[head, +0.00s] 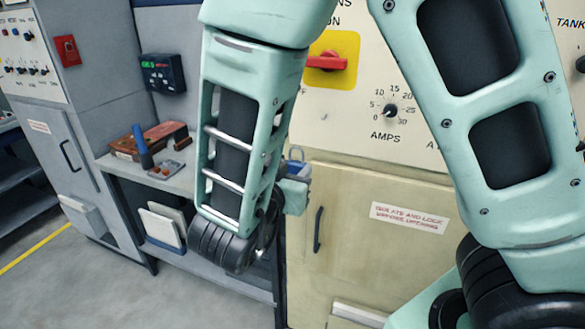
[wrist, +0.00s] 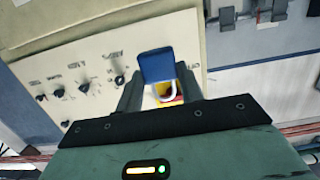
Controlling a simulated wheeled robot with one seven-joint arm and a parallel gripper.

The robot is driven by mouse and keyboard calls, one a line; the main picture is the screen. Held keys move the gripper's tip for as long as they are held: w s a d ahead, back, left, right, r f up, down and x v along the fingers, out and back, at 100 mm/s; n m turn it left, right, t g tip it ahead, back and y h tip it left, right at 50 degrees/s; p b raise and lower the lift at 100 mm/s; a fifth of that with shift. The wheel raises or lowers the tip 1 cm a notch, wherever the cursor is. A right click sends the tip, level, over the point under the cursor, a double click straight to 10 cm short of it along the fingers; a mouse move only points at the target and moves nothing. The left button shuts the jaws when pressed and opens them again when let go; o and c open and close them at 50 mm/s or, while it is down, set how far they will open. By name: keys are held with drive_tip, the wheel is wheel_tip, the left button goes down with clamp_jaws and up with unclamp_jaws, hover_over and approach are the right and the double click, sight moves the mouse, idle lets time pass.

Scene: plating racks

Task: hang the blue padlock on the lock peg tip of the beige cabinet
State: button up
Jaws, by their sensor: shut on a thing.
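The blue padlock (wrist: 157,65) is held between the two fingers of my gripper (wrist: 158,84) in the wrist view. Its pale shackle (wrist: 168,96) points toward the bottom of that picture. In the head view the padlock (head: 297,168) shows small beside my wrist, shackle up, in front of the beige cabinet (head: 350,255). My arm hides much of the cabinet. A red rotary handle (head: 327,62) on a yellow plate is on the cabinet's upper panel. Yellow and red show just behind the shackle in the wrist view. I cannot make out the lock peg tip.
The beige panel has an amps dial (head: 391,111) and a lower door with a dark handle (head: 319,229). Left of it, a grey bench (head: 183,182) carries a reddish-brown box (head: 148,141) and small tools. Grey floor (head: 130,290) is open at lower left.

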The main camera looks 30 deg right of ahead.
drive_tip(key=shift+r+p+v, duration=0.2)
drive_tip(key=shift+p+v, duration=0.4)
drive_tip(key=shift+v, duration=0.65)
drive_tip(key=shift+s+a, duration=0.1)
drive_tip(key=shift+a, duration=0.05)
drive_tip(key=shift+f+p+v, duration=0.15)
drive_tip(key=shift+p+v, duration=0.1)
drive_tip(key=shift+v, duration=0.65)
drive_tip(key=shift+f+p+v, duration=0.15)
drive_tip(key=shift+p+v, duration=0.05)
drive_tip(key=shift+v, duration=0.75)
